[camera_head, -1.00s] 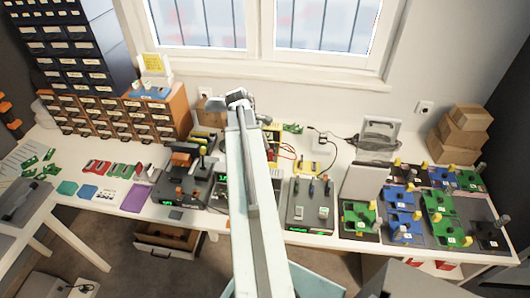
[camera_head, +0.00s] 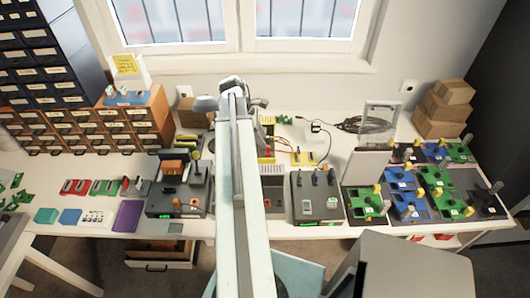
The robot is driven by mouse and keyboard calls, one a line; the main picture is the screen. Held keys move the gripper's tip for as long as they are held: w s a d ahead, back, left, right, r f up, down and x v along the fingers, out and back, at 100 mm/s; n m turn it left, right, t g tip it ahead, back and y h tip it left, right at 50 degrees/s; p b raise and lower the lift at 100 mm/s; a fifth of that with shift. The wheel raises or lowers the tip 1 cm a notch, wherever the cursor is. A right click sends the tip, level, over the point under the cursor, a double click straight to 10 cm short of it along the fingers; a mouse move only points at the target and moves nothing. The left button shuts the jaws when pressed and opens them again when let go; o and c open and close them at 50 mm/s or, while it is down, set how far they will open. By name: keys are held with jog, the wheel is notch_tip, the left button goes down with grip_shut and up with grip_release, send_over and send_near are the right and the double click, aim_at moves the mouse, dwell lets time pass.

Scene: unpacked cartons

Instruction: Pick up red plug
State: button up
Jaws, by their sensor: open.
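My arm reaches from the bottom middle up over the workbench (camera_head: 280,228). My gripper (camera_head: 232,104) is at its far end, near the back of the bench. Grey parts show on both sides of the arm end, and the arm hides much of the gripper. It is open, and I see nothing held in it. I cannot make out a red plug for certain. Thin red leads (camera_head: 284,146) lie just right of the arm, by a yellow device (camera_head: 304,158).
Black devices (camera_head: 180,204) and (camera_head: 318,208) stand left and right of the arm. Green and blue boards (camera_head: 430,190) fill the right side. Brown drawers (camera_head: 88,128) stand at the back left. Cartons (camera_head: 437,112) are stacked at the back right.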

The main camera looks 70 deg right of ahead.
aim_at(268, 150)
jog(key=shift+f, duration=0.25)
jog(key=b+x, duration=0.4)
jog(key=x, duration=0.1)
jog(key=shift+w+d+f+b, duration=0.1)
jog(key=shift+d+f+b, duration=0.1)
jog(key=shift+b, duration=0.2)
jog(key=shift+r, duration=0.2)
grip_shut()
dwell(0.6)
